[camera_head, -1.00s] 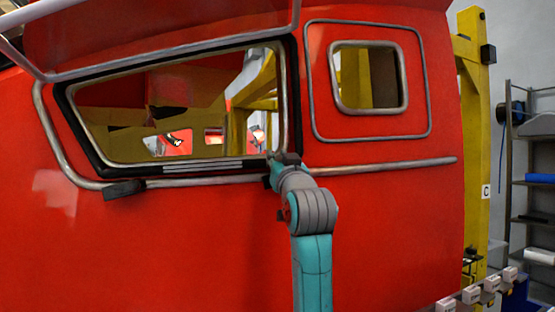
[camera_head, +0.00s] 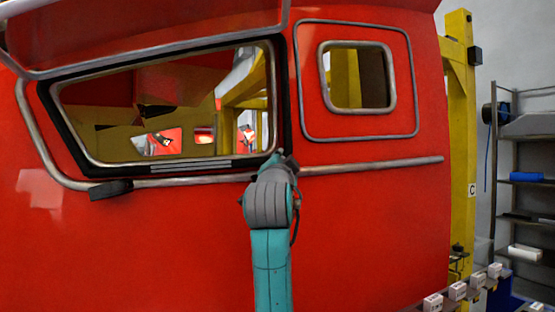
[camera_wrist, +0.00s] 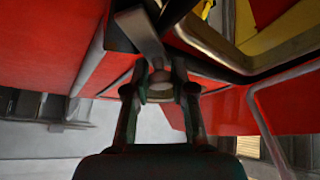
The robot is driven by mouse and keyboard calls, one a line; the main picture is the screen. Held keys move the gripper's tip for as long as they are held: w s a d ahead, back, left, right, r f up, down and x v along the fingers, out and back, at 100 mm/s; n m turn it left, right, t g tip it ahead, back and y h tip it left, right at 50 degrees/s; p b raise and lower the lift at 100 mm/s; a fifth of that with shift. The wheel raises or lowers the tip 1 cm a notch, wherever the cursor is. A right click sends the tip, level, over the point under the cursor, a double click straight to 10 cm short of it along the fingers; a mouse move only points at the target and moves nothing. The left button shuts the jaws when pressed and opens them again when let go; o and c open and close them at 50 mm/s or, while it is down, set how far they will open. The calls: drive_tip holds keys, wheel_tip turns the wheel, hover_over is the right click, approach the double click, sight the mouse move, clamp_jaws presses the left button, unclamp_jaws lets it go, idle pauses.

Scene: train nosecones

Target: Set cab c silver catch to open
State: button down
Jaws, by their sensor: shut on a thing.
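The red cab (camera_head: 150,235) fills most of the head view, with a "C" label (camera_head: 472,190) on the yellow post to its right. In the wrist view, a silver-grey catch (camera_wrist: 144,35) runs down from the top to a rounded end. My gripper (camera_wrist: 160,92) is shut on that end, with one dark finger on each side. In the head view my gripper (camera_head: 284,160) is at the lower right corner of the large window, mostly behind my own wrist. The catch cannot be made out there.
A grey rail (camera_head: 375,164) runs along the cab below the windows. A dark block (camera_head: 111,190) sits on the rail at left. A raised red panel (camera_head: 150,32) overhangs the large window. Shelves (camera_head: 525,180) and small white boxes (camera_head: 457,291) stand at right.

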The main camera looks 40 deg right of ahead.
drive_tip(key=shift+s+d+f+m+g, duration=0.25)
drive_tip(key=shift+f+m+g, duration=0.45)
drive_tip(key=shift+m, duration=0.95)
drive_tip(key=shift+s+d+f+m+g, duration=0.25)
drive_tip(key=shift+m+g, duration=0.85)
drive_tip(key=shift+m, duration=0.6)
drive_tip(key=shift+s+d+f+m+g, duration=0.2)
drive_tip(key=shift+f+m+g, duration=0.55)
drive_tip(key=shift+m, duration=0.9)
drive_tip(key=shift+r+y, duration=0.15)
drive_tip(key=shift+y, duration=0.15)
drive_tip(key=c, duration=1)
unclamp_jaws()
drive_tip(key=v, duration=1.2)
drive_tip(key=shift+w, duration=0.1)
